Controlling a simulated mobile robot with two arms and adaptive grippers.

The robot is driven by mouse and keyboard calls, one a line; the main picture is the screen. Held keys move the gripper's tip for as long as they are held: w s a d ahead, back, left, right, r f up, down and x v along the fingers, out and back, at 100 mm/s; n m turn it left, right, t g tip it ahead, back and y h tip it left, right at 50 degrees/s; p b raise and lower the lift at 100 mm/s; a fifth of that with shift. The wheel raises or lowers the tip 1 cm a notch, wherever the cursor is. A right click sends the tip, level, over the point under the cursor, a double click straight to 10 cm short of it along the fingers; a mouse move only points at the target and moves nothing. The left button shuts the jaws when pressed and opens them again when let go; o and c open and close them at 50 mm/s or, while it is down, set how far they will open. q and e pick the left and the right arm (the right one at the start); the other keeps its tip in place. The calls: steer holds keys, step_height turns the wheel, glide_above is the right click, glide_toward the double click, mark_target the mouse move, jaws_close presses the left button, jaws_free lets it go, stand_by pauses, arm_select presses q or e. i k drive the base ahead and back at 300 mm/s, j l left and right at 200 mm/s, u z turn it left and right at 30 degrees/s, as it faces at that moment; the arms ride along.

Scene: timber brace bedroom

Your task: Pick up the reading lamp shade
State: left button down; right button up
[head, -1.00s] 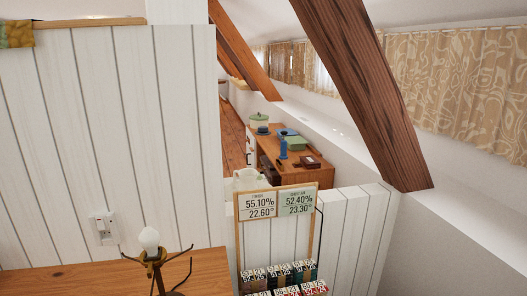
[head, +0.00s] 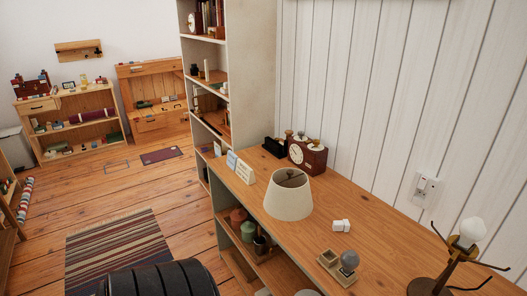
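The cream lamp shade (head: 288,198) stands on the long wooden top (head: 385,225) in the middle of the head view. Its narrow end is up, with a dark fitting inside the top opening. It is apart from the lamp base (head: 430,285), which stands at the lower right with a bare white bulb (head: 472,232) and thin dark arms. Neither of my grippers shows in the head view.
A brown clock (head: 307,155) and small cards (head: 240,168) stand behind the shade. A small white item (head: 341,226) and a tray (head: 338,265) lie in front. A tall shelf (head: 250,70) rises behind left. Open floor and a striped rug (head: 120,250) lie left.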

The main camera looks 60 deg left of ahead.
mark_target(288, 197)
steer(key=u, duration=1.7)
steer(key=i+j+z, duration=0.15)
steer(key=z, duration=0.25)
steer(key=i+j+z, duration=0.1)
steer(key=j+z, duration=0.4)
steer(key=z, duration=0.25)
steer(key=i, duration=0.05)
